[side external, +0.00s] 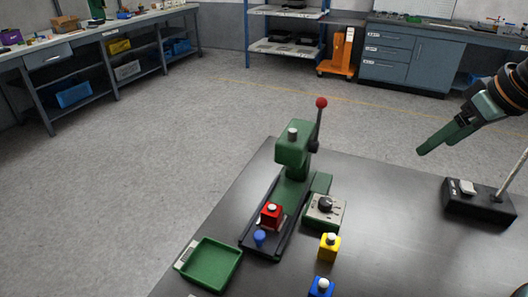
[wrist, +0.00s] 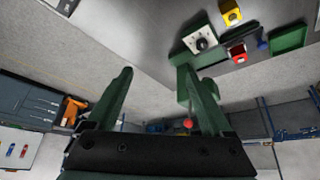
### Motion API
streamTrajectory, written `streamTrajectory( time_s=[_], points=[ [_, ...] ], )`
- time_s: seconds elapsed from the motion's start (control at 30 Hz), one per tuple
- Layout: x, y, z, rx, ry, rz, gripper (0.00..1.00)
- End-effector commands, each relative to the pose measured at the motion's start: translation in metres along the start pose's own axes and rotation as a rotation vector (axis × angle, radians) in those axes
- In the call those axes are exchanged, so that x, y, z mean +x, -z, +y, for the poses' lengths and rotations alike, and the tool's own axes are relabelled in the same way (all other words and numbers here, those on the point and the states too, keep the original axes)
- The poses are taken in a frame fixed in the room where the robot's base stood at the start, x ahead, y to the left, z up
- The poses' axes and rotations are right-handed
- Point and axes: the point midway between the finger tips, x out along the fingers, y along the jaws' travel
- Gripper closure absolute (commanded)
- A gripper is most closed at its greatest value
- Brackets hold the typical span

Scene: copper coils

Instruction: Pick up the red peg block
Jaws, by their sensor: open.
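The red peg block (side external: 271,214), a small red cube with a pale peg on top, sits on the dark bed of the green lever press (side external: 292,155). It also shows in the wrist view (wrist: 237,52), up and to the right of my fingers. My gripper (side external: 428,148) is raised at the right of the side view, well apart from the block, with its fingers pointing left and down. In the wrist view my gripper (wrist: 155,70) has its two green fingers spread wide, with nothing between them.
A blue peg (side external: 259,238) stands in front of the red block. A grey dial box (side external: 325,212), a yellow peg block (side external: 329,248) and a blue peg block (side external: 321,288) are to its right. A green tray (side external: 210,264) lies left. A black stand base (side external: 478,201) is at right.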

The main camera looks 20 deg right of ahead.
Motion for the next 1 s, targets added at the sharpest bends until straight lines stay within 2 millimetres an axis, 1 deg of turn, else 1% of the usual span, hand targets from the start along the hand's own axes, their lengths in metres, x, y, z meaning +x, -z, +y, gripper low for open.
streamTrajectory(
  time_s=[0.17, 0.27, 0.37, 0.43, 0.57, 0.7, 0.77, 0.9, 0.97, 1.0],
  points=[
    [0.0, 0.001, -0.001, -0.001, 0.001, -0.001, 0.15],
    [0.0, 0.005, -0.004, -0.016, 0.007, -0.011, 0.15],
    [0.001, 0.017, -0.013, -0.056, 0.021, -0.04, 0.15],
    [0.003, 0.029, -0.024, -0.098, 0.035, -0.069, 0.15],
    [0.012, 0.054, -0.05, -0.192, 0.065, -0.13, 0.15],
    [0.027, 0.076, -0.082, -0.295, 0.094, -0.194, 0.15],
    [0.036, 0.085, -0.097, -0.341, 0.106, -0.22, 0.15],
    [0.059, 0.098, -0.134, -0.445, 0.132, -0.283, 0.15],
    [0.07, 0.101, -0.151, -0.489, 0.142, -0.309, 0.15],
    [0.079, 0.102, -0.163, -0.52, 0.148, -0.327, 0.15]
  ],
)
